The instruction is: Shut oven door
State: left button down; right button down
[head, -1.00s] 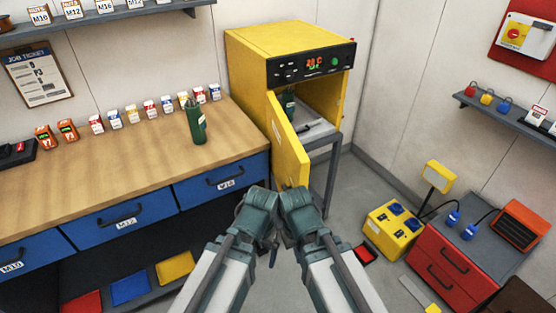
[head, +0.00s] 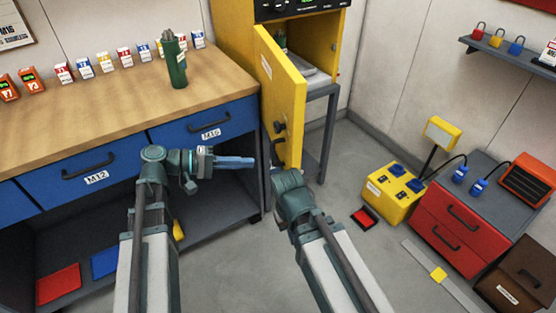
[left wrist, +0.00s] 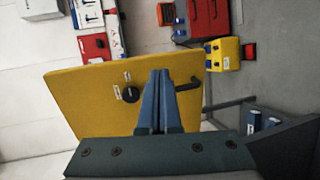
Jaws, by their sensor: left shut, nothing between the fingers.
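The yellow oven (head: 233,22) stands on a grey frame beside the bench, its upper part cut off by the picture's top. Its yellow door (head: 279,95) hangs wide open towards me. A black knob (head: 280,127) and a dark handle are low on the door; the wrist view shows the knob (left wrist: 131,94) and the handle (left wrist: 190,85). My left gripper (head: 252,162) is shut and empty, pointing right at the door's lower near side. Its blue fingers (left wrist: 161,74) overlap the door in the wrist view; contact is unclear. My right wrist is just below the door; its fingers are hidden.
A wooden bench (head: 110,100) with blue drawers stands at the left, a green cylinder (head: 175,62) on it. A yellow power box (head: 393,194) and a red drawer cabinet (head: 455,215) stand at the right. The floor between is mostly clear.

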pick_arm(q)
jog(key=t+h+b, duration=0.1)
jog(key=t+h, duration=0.1)
send_near(289, 140)
jog(key=shift+n, duration=0.4)
jog(key=x, duration=0.6)
jog(key=shift+d, duration=0.4)
